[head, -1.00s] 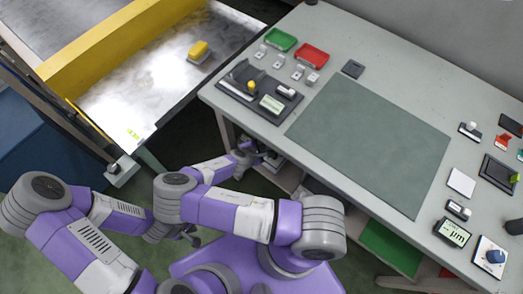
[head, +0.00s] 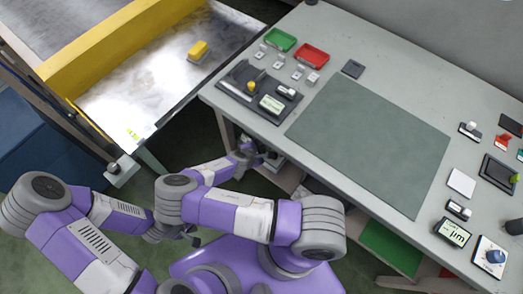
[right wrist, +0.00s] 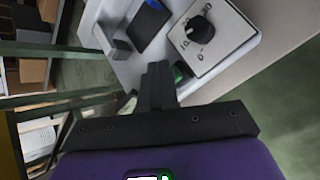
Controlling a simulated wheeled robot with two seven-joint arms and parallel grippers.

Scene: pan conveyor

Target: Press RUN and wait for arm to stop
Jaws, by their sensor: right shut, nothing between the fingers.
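No label reading RUN can be made out in either view. A small grey box (head: 122,170) with a pale top sits at the near corner of the conveyor, and I cannot tell if it carries a button. A yellow block (head: 198,49) on a grey base rests on the shiny conveyor surface (head: 145,95). My right gripper (head: 268,156) is beside the workbench's front edge in the head view. Its black fingers (right wrist: 157,85) are shut and empty in the right wrist view. My left gripper (head: 193,239) is mostly hidden behind arm links.
The workbench holds a green mat (head: 370,145), a green tray (head: 281,40), a red tray (head: 312,55) and a dark fixture (head: 235,88). A dial box (head: 491,256) stands at the right end. A dial box (right wrist: 213,35) also shows in the right wrist view.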

